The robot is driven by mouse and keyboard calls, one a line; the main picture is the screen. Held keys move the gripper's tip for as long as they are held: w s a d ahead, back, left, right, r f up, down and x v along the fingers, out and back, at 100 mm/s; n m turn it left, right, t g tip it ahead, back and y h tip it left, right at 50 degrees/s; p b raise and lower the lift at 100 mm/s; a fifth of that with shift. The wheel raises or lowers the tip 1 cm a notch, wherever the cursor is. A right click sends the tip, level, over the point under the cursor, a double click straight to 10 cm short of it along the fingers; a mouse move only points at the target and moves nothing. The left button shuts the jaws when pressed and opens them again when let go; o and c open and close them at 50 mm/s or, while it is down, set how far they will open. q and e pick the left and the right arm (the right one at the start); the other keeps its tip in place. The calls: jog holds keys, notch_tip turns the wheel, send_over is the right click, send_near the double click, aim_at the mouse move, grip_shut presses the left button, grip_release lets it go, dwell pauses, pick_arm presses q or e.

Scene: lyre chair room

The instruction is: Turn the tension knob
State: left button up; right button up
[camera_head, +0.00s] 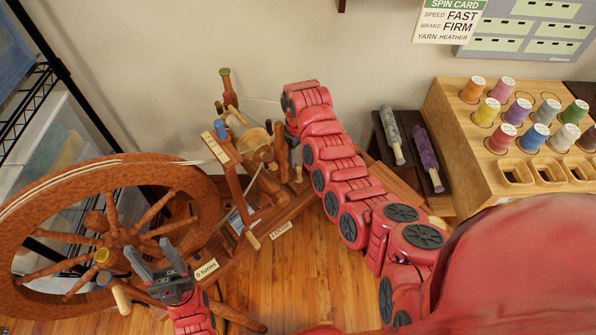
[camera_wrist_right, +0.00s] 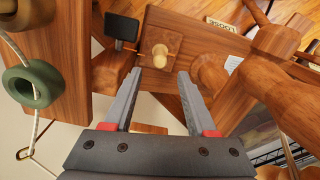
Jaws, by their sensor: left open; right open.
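A small pale wooden knob (camera_wrist_right: 160,56) sticks out of a brown wooden block on the spinning wheel in the right wrist view; a thin orange line runs beside it. I take it for the tension knob. My right gripper (camera_wrist_right: 160,76) is open, its fingers pointing at the knob from either side with nothing between them; I cannot tell whether they touch it. In the head view the right arm hides these fingers. A "LOOSE" label (camera_head: 280,230) lies on the wheel's base. My left gripper (camera_head: 153,256) is open and empty in front of the large drive wheel (camera_head: 185,172).
A dark square-headed piece (camera_wrist_right: 122,28) stands close left of the knob, and a green ring (camera_wrist_right: 32,84) hangs further left. A spool rack (camera_head: 455,105) stands at right. The spin card (camera_head: 450,22) reads FAST, FIRM, HEATHER. A "0 turns" label (camera_head: 206,270) is near my left gripper.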

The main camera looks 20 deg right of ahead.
aim_at(298, 168)
notch_tip(298, 168, down, 8)
jog(key=shift+r+b, duration=0.1)
jog(key=shift+b, duration=0.5)
grip_shut()
